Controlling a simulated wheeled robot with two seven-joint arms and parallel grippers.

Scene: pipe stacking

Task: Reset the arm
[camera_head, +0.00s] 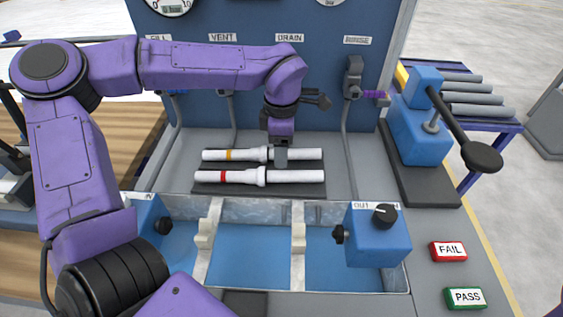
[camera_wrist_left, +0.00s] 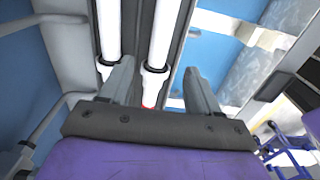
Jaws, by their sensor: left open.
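Two white pipes lie side by side on a dark mat (camera_head: 316,189). The far pipe has an orange band (camera_head: 215,155) and the near pipe has a red band (camera_head: 215,176). My left gripper (camera_head: 281,157) points down over the right part of the pipes, and its fingers hide a bit of them. In the left wrist view the fingers (camera_wrist_left: 160,75) are spread apart. The red-banded pipe (camera_wrist_left: 163,40) shows between them, and the other pipe (camera_wrist_left: 108,30) is by the left finger. I cannot tell the gap between fingers and pipes. My right gripper is out of view.
A blue-floored trough with white supports (camera_head: 298,236) lies in front. A blue block with a black knob (camera_head: 378,240) stands at its right end. A blue lever device (camera_head: 420,130) stands right, near FAIL (camera_head: 449,252) and PASS (camera_head: 465,298) buttons. A blue panel rises behind.

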